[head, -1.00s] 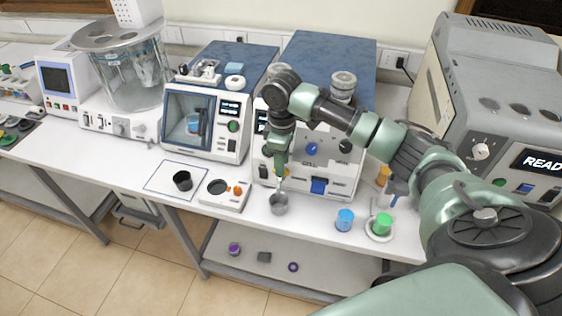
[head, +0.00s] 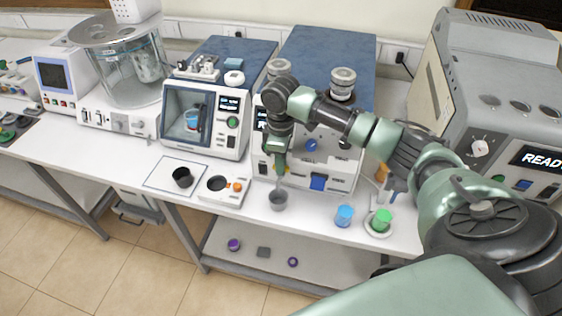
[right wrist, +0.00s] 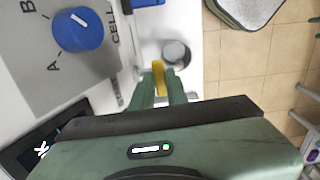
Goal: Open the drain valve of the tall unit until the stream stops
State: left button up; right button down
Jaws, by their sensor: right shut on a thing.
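The tall unit (head: 327,60) has a blue top and a white front with a blue knob (head: 311,145). The knob also shows in the right wrist view (right wrist: 78,29), between the letters A and B. My right gripper (head: 280,168) is at the lower front of the unit, pointing down. In the right wrist view its fingers (right wrist: 158,88) are shut on a small yellow lever (right wrist: 158,73), which I take for the drain valve. A grey metal cup (head: 278,200) stands below the gripper; it also shows in the right wrist view (right wrist: 176,53). Whether a stream runs is unclear. My left gripper is out of view.
A small white device (head: 222,191) and a black cup (head: 182,178) on a mat are left of the metal cup. A blue cup (head: 344,215) and a green cup (head: 382,220) stand to its right, near the bench's front edge. A grey machine (head: 500,95) is at right.

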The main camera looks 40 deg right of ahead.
jog(key=shift+n, duration=0.3)
jog(key=n, duration=0.3)
jog(key=shift+n, duration=0.4)
jog(key=n, duration=0.4)
jog(key=shift+n, duration=0.3)
jog(key=n, duration=0.4)
jog(key=shift+f+n, duration=0.1)
jog(key=shift+n, duration=2.4)
jog(key=c, duration=1.4)
grip_release()
